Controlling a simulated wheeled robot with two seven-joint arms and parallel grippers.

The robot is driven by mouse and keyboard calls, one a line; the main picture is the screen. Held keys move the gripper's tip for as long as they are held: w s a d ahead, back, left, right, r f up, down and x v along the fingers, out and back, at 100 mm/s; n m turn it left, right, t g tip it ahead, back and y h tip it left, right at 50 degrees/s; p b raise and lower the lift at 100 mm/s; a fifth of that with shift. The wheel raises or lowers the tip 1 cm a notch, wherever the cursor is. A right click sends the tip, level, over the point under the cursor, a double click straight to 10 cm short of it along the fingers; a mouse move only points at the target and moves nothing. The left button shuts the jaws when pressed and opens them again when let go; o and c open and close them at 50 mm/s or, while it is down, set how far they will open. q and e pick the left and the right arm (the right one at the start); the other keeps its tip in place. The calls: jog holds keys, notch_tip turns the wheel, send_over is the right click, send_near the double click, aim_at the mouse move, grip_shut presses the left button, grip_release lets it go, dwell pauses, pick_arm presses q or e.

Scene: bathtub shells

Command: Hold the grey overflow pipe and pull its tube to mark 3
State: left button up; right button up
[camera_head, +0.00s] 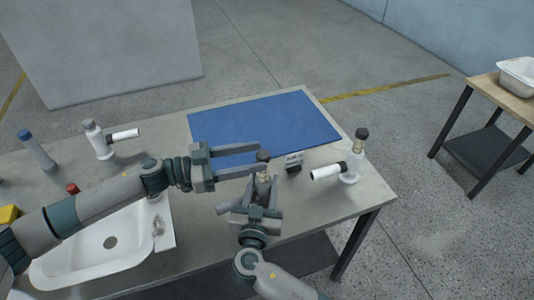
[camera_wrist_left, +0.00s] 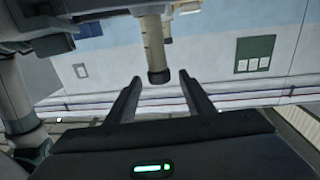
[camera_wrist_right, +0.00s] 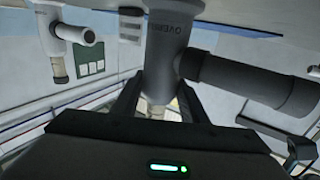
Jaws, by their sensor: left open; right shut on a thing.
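The grey overflow pipe (camera_head: 262,188) stands upright near the front of the table, with its narrow beige tube and dark cap (camera_head: 263,156) at the top. My right gripper (camera_head: 247,212) is shut on the pipe's body. In the right wrist view the grey body (camera_wrist_right: 165,45) bears lettering, and a dark side branch (camera_wrist_right: 250,82) points right. My left gripper (camera_head: 261,157) is open, with its fingers level at the cap's height. In the left wrist view the tube (camera_wrist_left: 154,42) and its dark cap lie between the open fingers, apart from both. Any marks are too small to read.
A white pipe (camera_head: 350,165) and a small sign block (camera_head: 294,162) stand to the right. Another white pipe (camera_head: 100,143), a blue-capped tube (camera_head: 37,151) and a white shell (camera_head: 110,243) are left. The blue mat (camera_head: 270,122) behind is bare.

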pick_arm(q)
jog(key=v, duration=0.5)
pick_arm(e)
jog(key=o, duration=1.2)
jog(key=shift+s, duration=0.15)
jog(key=s+a, duration=0.2)
jog(key=s, duration=0.9)
jog(key=shift+s, duration=0.25)
pick_arm(q)
jog(key=shift+f, duration=0.1)
pick_arm(e)
jog(key=shift+a, duration=0.1)
